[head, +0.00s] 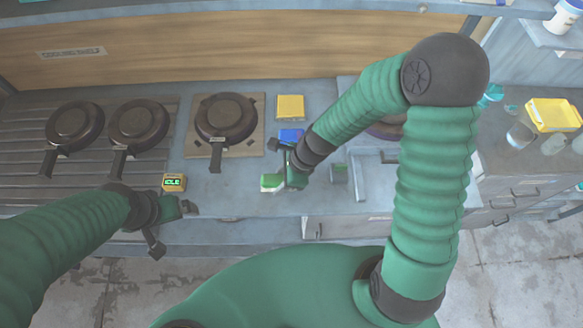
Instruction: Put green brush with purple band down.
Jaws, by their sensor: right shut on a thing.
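My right gripper (284,179) is over the worktop near its front edge, right of the middle of the head view. It is shut on a small green and white thing (270,182), which seems to be the green brush. The gripper hides part of it, and no purple band can be made out. I cannot tell if the brush touches the worktop. My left gripper (185,207) is at the worktop's front edge on the left, with nothing visible in it. Its finger gap is too small to judge.
Two dark round pans (75,126) (138,124) stand on the ribbed rack at left. A third (226,118) sits on a square plate. A yellow block (290,107) and a blue block (291,135) lie behind my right gripper. A yellow "IDLE" display (174,182) stands near my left gripper.

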